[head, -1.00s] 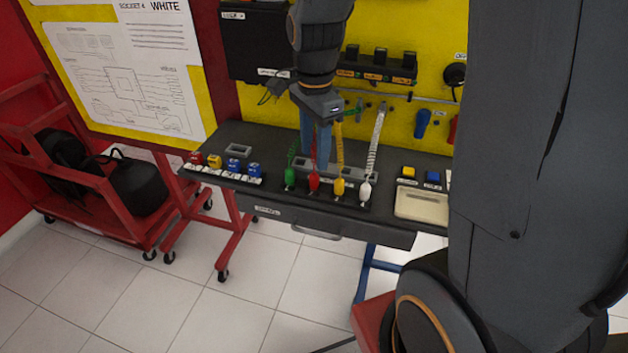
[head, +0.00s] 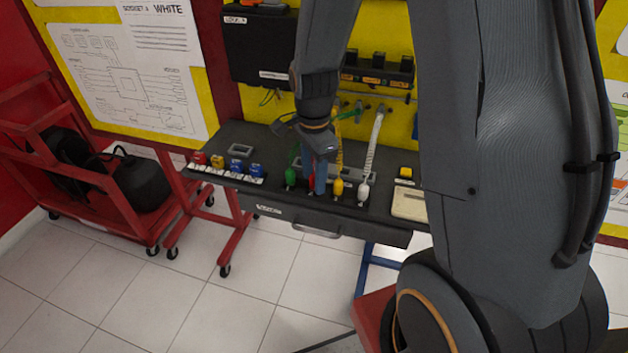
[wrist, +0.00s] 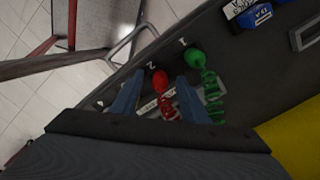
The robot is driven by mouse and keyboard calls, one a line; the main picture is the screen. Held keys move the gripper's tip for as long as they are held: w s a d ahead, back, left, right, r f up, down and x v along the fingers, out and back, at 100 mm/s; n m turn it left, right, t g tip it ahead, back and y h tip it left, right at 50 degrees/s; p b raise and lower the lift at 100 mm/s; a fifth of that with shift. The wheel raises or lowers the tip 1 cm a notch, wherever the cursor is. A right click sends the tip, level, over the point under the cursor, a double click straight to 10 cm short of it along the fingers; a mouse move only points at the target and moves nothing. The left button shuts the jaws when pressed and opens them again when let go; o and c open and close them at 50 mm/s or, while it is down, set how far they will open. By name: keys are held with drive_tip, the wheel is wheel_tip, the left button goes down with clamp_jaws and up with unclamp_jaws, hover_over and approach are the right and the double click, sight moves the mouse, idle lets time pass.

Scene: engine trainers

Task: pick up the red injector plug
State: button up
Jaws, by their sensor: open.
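The red injector plug (wrist: 160,78), with a coiled red cable, sits in the rack at the label 2 in the wrist view. My gripper (wrist: 158,94) is open. Its two blue fingers lie on either side of the red plug and its cable, with the plug's head between the fingertips. I cannot tell whether they touch it. In the head view my gripper (head: 320,182) points down over the rack and hides most of the red plug (head: 312,184). The green plug (wrist: 194,57) is just right of the right finger in the wrist view.
The green (head: 290,176), yellow (head: 338,187) and white (head: 363,192) plugs stand close around my gripper on the dark bench (head: 240,135). Small coloured blocks sit at the left, a cream tray (head: 409,204) at the right. A drawer handle (head: 316,231) sticks out in front.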

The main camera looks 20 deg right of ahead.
clamp_jaws()
drive_tip(key=shift+r, duration=0.1)
